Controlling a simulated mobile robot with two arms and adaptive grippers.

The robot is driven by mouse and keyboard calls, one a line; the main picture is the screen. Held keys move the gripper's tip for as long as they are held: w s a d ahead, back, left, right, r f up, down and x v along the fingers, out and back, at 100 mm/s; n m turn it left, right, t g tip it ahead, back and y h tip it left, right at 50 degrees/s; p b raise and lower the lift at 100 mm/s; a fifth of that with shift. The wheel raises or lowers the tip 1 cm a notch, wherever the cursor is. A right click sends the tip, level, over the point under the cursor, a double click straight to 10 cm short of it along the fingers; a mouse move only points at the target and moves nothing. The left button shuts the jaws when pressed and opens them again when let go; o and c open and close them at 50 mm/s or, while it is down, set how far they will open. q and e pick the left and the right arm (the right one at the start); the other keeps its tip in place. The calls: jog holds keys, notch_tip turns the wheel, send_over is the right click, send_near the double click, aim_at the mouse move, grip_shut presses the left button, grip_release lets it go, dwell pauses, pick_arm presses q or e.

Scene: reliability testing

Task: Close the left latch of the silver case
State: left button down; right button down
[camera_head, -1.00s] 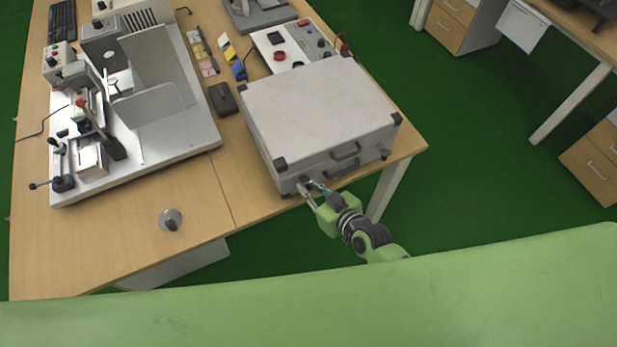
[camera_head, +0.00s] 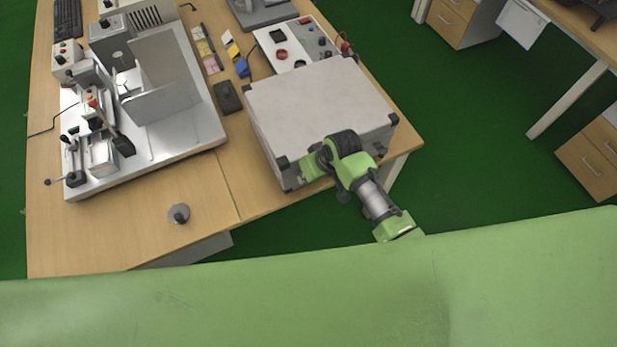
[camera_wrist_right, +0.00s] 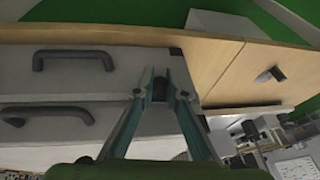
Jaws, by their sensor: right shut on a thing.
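The closed silver case (camera_head: 310,105) lies on the desk with its front facing me. My right gripper (camera_head: 303,174) is at the left part of the case front, with its wrist hiding most of the left latch and handle area in the head view. In the right wrist view the fingertips of my right gripper (camera_wrist_right: 160,82) are shut on a small dark piece, the left latch (camera_wrist_right: 160,91), on the case front. Whether the latch is fastened cannot be told. Two dark handles show beside the fingers, one handle (camera_wrist_right: 72,58) above the other (camera_wrist_right: 45,113). My left gripper is not in view.
A white fixture plate (camera_head: 175,150) with metal devices stands left on the desk. A small grey knob (camera_head: 179,214) sits near the front edge. A dark box (camera_head: 227,97) and a control panel (camera_head: 290,45) lie close to the case.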

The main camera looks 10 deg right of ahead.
jog(key=shift+w+a+r+g+h, duration=0.1)
jog(key=shift+w+r+g+h, duration=0.15)
jog(key=shift+g, duration=0.55)
jog(key=c, duration=2)
grip_release()
jog(key=shift+f, duration=0.1)
jog(key=shift+c, duration=0.2)
jog(key=v, duration=1.2)
jog(key=shift+w, duration=0.25)
jog(key=shift+a, duration=0.1)
